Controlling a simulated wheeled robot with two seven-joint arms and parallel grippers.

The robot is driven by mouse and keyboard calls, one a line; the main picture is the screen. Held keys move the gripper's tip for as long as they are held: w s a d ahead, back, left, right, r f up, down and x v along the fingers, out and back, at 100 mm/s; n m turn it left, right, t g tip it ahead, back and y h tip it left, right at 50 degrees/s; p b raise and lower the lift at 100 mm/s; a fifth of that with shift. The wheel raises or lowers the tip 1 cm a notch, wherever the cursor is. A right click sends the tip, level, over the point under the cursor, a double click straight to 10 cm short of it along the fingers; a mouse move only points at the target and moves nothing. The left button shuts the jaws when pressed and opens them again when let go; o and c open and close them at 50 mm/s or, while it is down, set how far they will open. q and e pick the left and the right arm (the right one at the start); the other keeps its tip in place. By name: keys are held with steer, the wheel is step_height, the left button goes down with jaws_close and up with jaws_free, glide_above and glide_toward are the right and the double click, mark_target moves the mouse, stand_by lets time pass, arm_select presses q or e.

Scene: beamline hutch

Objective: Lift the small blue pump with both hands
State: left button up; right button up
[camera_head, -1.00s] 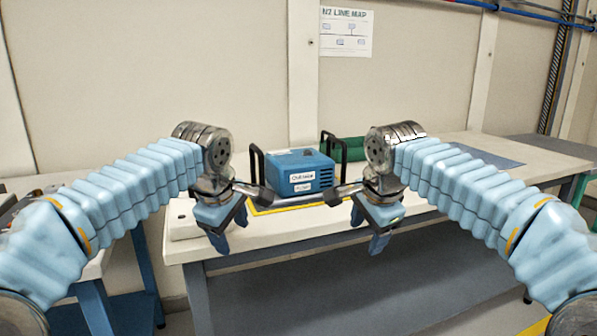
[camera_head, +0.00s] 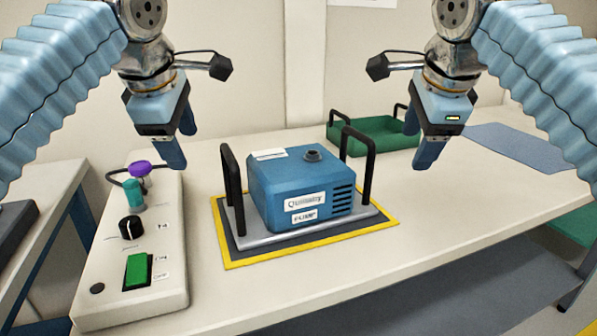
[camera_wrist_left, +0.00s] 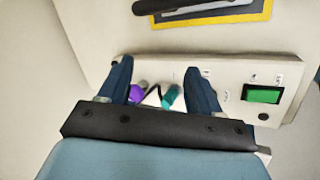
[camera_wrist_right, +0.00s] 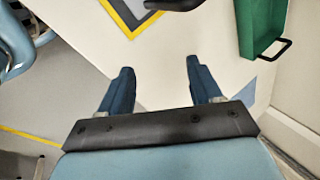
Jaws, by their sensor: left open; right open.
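The small blue pump (camera_head: 297,190) sits upright on a grey base plate between two upright black handles, one on its left (camera_head: 232,190) and one on its right (camera_head: 369,165). The plate rests on a grey mat with a yellow border (camera_head: 229,263) on the bench. My left gripper (camera_head: 180,150) is open and empty, above the bench to the left of the pump. My right gripper (camera_head: 430,155) is open and empty, above the bench to its right. Both are apart from the handles. The wrist views show only a handle's top at the upper edge.
A green tray (camera_head: 385,137) with black handles lies behind and right. A blue-grey sheet (camera_head: 520,150) lies at far right. The bench (camera_head: 440,215) is clear right of the pump.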

arm_select(q)
steer(key=shift+r, duration=0.1)
arm_select(e)
steer(key=shift+r, duration=0.1)
arm_select(q)
steer(key=x, duration=1.4)
arm_select(e)
steer(key=x, duration=1.4)
arm_select(q)
steer(key=shift+d, duration=0.35)
arm_select(e)
steer(key=shift+a, duration=0.4)
arm_select(q)
steer(key=shift+d, duration=0.35)
arm_select(e)
steer(key=shift+a, duration=0.35)
arm_select(q)
steer(key=shift+d, duration=0.1)
arm_select(e)
steer(key=shift+a, duration=0.1)
